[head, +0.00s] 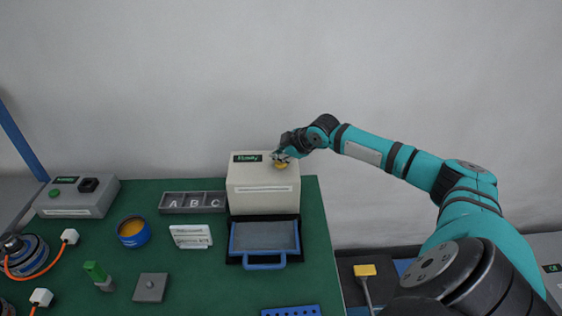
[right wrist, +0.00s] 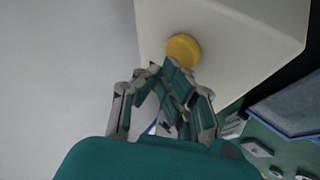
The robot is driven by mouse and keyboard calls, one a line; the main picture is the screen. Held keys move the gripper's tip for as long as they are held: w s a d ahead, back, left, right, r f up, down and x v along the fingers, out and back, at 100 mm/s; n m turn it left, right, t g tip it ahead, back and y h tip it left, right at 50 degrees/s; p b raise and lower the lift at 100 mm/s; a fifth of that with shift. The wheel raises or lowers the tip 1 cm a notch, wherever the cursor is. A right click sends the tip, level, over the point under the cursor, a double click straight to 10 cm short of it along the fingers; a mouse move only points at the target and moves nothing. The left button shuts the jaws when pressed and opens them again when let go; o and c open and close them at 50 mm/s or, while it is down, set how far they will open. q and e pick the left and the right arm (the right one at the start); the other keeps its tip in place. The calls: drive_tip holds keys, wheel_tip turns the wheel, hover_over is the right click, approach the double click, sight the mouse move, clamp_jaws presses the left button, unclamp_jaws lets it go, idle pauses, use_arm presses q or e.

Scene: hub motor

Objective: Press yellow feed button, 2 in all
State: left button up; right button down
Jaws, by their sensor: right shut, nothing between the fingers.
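The yellow feed button (head: 281,165) sits on the top right of a cream machine (head: 263,200) with a small green-lit display (head: 247,158). My right gripper (head: 280,156) is shut and empty, with its fingertips right at the button and partly covering it in the head view. In the right wrist view the round yellow button (right wrist: 183,49) shows just beyond the fingertips (right wrist: 165,66). I cannot tell whether the fingertips touch it or whether it is pressed in. My left gripper is not in view.
A blue-handled tray (head: 265,262) lies in front of the machine. On the green mat (head: 215,285) stand an A B C bin (head: 192,202), a blue cup (head: 133,232), a white card holder (head: 191,236) and a grey box (head: 76,197). Wall space above is clear.

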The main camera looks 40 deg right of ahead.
sight(280, 163)
drive_tip(key=shift+f, duration=0.6)
idle(0.9)
drive_tip(key=shift+r, duration=0.15)
drive_tip(key=shift+r+p, duration=0.8)
drive_tip(key=shift+p, duration=0.15)
wheel_tip(280, 163, up, 5)
drive_tip(key=p, duration=0.5)
drive_tip(key=shift+r, duration=0.1)
idle(0.5)
